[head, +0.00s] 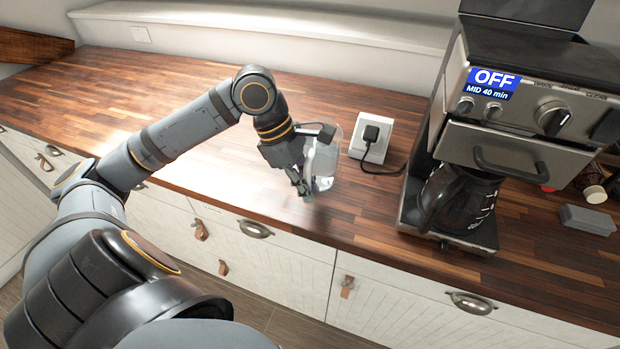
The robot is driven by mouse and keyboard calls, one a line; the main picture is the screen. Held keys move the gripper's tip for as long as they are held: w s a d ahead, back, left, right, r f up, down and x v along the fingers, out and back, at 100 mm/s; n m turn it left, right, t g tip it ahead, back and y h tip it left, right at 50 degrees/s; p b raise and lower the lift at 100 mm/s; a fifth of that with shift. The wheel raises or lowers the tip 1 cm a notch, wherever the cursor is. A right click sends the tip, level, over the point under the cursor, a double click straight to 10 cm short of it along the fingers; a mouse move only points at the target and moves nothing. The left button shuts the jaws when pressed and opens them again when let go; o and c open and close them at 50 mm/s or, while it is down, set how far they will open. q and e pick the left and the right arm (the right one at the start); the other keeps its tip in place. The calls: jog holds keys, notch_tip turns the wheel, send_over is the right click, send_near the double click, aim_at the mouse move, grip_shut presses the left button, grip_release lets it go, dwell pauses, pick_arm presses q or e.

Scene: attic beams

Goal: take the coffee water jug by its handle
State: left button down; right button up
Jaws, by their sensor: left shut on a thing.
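The coffee water jug (325,172) is a clear jug standing on the wooden counter, left of the coffee machine. My left gripper (304,186) is at the jug's left side, shut on its pale handle (309,160). The gripper and wrist hide part of the handle and the near left side of the jug. The jug looks about upright. My right gripper is not in view.
A white socket box (371,138) with a black plug stands just right of the jug. Its cable runs to the coffee machine (520,110), which holds a dark carafe (458,200). A grey block (587,220) lies far right. The counter (130,90) at left is clear.

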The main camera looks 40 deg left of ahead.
aim_at(307, 162)
pick_arm(q)
jog(key=shift+r+p, duration=2.15)
jog(key=shift+r, duration=2.8)
